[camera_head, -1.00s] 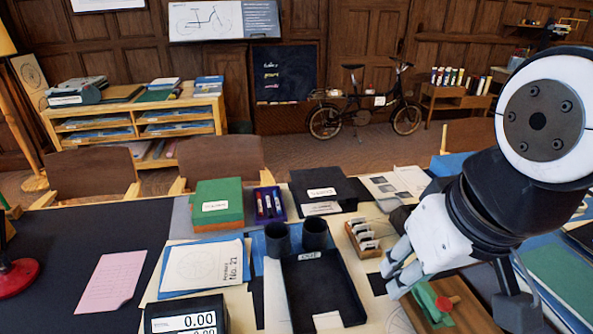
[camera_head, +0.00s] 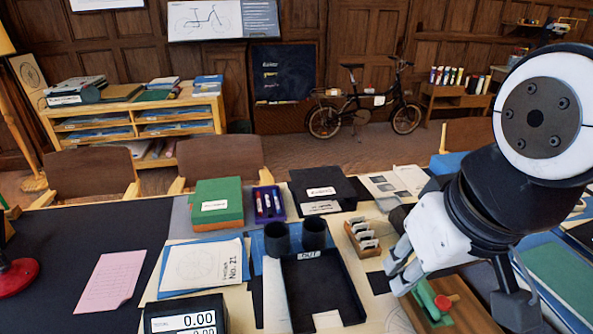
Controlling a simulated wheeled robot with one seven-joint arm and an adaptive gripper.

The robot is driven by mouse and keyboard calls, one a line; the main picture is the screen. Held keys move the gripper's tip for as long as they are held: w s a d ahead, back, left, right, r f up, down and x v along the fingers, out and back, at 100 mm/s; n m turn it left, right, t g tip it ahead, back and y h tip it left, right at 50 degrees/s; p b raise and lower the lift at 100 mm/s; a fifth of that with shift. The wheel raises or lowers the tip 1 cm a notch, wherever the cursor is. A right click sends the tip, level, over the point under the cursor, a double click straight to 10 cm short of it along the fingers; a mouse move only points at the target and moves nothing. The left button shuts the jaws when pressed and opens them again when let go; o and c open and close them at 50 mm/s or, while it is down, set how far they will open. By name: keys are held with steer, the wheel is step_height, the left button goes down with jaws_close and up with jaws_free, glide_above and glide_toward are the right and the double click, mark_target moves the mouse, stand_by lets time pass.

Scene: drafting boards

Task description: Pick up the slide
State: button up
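I cannot pick out with certainty which thing is the slide. A small wooden rack (camera_head: 362,238) holds several upright white-and-dark pieces and stands right of the black tray. A green device with a red knob (camera_head: 436,300) stands on a brown wooden board at the lower right. My gripper (camera_head: 398,266) points down and left, between the rack and the green device, close above the device. Its pale fingers are partly hidden by each other, and nothing is clearly seen between them. I cannot tell whether they are open.
A black tray (camera_head: 345,280) and two dark cups stand in the middle of the table. A purple tray of markers (camera_head: 268,204), a green box (camera_head: 217,208) and a black box (camera_head: 320,190) stand behind. A scale display (camera_head: 187,318) is at the front. The dark tabletop at left is mostly clear.

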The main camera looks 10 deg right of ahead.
steer(key=w+d+r+n+g+h+b, duration=0.1)
steer(key=w+d+n+g+h+b, duration=0.15)
steer(key=w+n, duration=0.75)
steer(key=n+g+y+b, duration=0.2)
steer(key=n+y+b, duration=0.15)
steer(key=n, duration=0.45)
glide_above(362, 224)
step_height(362, 224, down, 22)
steer(key=h, duration=0.1)
steer(key=shift+w+f+b, duration=0.1)
steer(key=shift+f+b, duration=0.3)
steer(key=shift+f, duration=6.65)
steer(key=shift+c, duration=0.5)
